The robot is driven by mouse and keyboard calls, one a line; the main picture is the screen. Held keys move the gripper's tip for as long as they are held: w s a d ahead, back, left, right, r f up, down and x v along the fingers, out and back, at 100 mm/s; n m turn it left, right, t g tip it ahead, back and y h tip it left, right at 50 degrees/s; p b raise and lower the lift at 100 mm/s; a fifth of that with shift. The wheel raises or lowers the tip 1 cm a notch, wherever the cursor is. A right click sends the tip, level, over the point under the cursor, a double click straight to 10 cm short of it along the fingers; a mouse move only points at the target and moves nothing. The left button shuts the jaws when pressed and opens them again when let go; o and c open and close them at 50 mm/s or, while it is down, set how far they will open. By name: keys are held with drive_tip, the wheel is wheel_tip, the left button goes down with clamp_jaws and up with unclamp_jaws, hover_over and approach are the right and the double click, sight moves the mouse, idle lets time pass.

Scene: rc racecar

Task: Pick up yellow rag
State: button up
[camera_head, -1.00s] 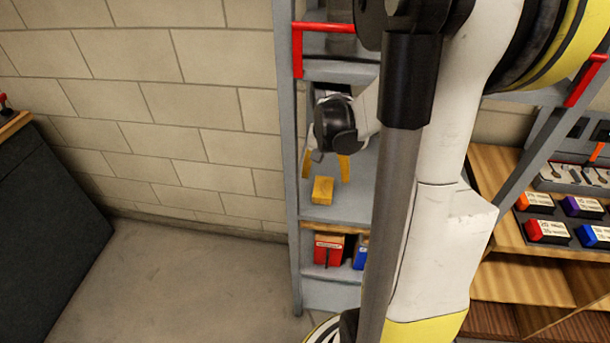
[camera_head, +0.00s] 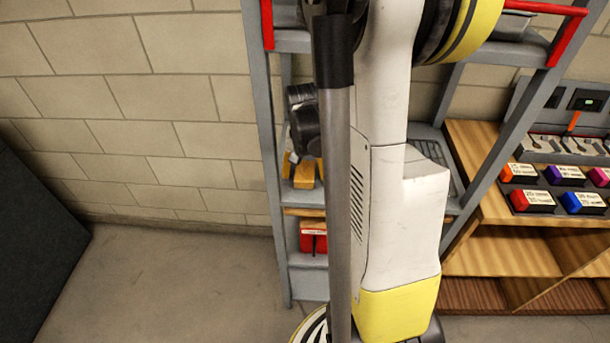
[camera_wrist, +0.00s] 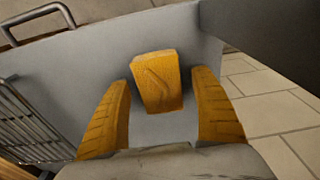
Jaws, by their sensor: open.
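The yellow rag (camera_wrist: 157,80) is a small folded block on a grey shelf (camera_wrist: 95,62). In the wrist view it lies between and just ahead of the two yellow fingers of my gripper (camera_wrist: 160,112). The fingers are open, with a gap on both sides of the rag, and I see no contact. In the head view the rag (camera_head: 304,172) shows on the shelf beside my arm. There my gripper is mostly hidden behind my arm and column, with only a finger's edge showing at the rag's left.
The shelf belongs to a grey rack with posts (camera_head: 262,150). Red boxes (camera_head: 313,236) stand on a lower shelf. A metal handle (camera_wrist: 38,14) and a wire grille (camera_wrist: 25,120) show in the wrist view. A wooden bench (camera_head: 500,250) stands at the right.

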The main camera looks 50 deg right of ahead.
drive_tip(key=shift+f, duration=0.25)
drive_tip(key=shift+c, duration=0.2)
drive_tip(key=c, duration=1.1)
